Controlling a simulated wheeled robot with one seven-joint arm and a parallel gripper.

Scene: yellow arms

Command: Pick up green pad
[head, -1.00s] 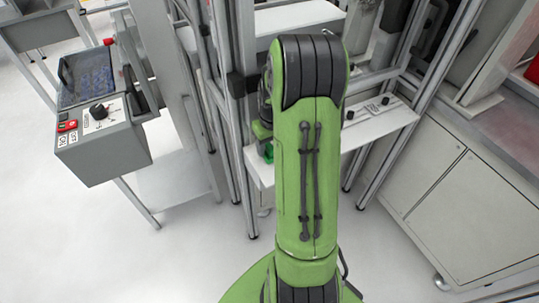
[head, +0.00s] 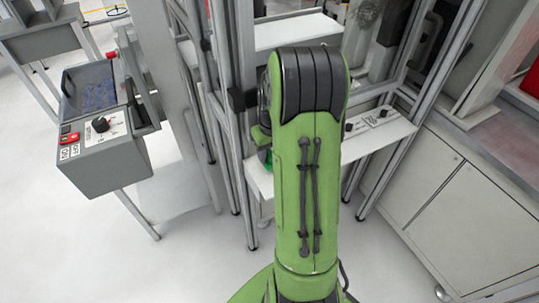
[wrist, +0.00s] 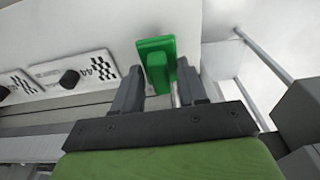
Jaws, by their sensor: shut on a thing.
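The green pad (wrist: 155,44) is a bright green rectangular plate with a raised green block on it. In the wrist view it is at the top middle, by the edge of a white shelf (wrist: 219,57). My gripper (wrist: 160,84) is shut on the pad's raised block, with one dark finger on each side. I cannot tell whether the pad still touches the shelf. In the head view my green arm hides the gripper, and only a small bit of the green pad (head: 268,161) shows left of the arm.
Labelled plates with black knobs (wrist: 70,77) lie on the shelf left of the pad. Metal frame posts (head: 228,130) stand close left of my arm. A grey control box (head: 105,130) is farther left, and a white cabinet (head: 450,200) is at right. Open floor lies at lower left.

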